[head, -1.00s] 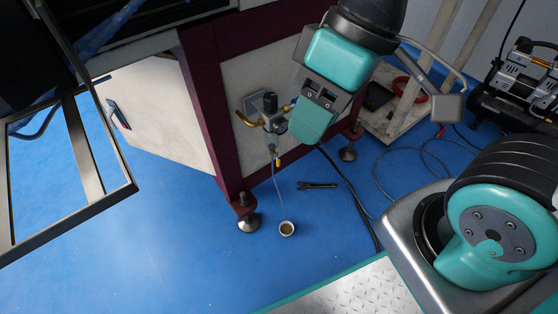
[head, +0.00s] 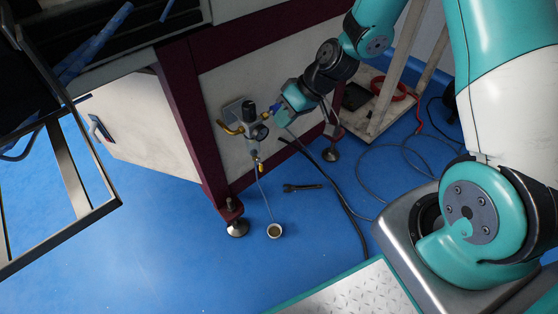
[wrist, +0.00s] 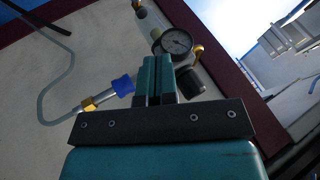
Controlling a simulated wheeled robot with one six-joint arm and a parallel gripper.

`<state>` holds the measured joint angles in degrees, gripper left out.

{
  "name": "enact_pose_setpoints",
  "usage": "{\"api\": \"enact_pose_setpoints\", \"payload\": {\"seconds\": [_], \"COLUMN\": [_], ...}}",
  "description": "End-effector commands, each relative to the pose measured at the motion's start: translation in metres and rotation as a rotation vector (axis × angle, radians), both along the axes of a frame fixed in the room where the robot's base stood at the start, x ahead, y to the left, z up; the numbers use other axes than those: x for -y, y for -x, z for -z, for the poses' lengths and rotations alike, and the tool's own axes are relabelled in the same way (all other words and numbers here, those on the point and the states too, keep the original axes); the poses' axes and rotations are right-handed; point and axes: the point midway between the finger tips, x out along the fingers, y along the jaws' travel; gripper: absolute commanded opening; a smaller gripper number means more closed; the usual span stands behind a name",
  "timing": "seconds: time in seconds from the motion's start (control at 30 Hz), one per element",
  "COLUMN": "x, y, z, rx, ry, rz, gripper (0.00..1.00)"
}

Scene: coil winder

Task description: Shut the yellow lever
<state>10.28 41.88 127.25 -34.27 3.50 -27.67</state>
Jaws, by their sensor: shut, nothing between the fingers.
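The air regulator (head: 250,125) is fixed to the pale panel of the machine, with a black knob on top. In the wrist view my gripper's fingers (wrist: 158,72) are shut together and empty. Just beyond them are the round pressure gauge (wrist: 177,42) and the black knob (wrist: 190,82).
A blue collar with a brass fitting (wrist: 90,103) and a grey hose lies left of the fingers. A thin tube runs down to a small cup (head: 274,230) on the blue floor. A machine leg (head: 236,227) and a dark tool (head: 302,187) are nearby. Dark hoses cross the floor.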

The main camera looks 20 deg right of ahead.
Motion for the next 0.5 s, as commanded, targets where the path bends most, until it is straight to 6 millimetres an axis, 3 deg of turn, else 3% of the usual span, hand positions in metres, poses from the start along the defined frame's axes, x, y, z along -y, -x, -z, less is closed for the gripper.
{"api": "enact_pose_setpoints", "payload": {"seconds": [0.03, 0.2, 0.3, 0.5], "x": [0.013, 0.043, 0.054, 0.057], "y": [-0.004, -0.009, -0.008, -0.009], "z": [0.024, 0.081, 0.1, 0.118], "rx": [-0.002, 0.031, 0.042, 0.048], "ry": [-0.01, -0.022, -0.022, -0.02], "rz": [0.035, 0.117, 0.146, 0.164], "gripper": [0.0, 0.0, 0.0, 0.0]}}
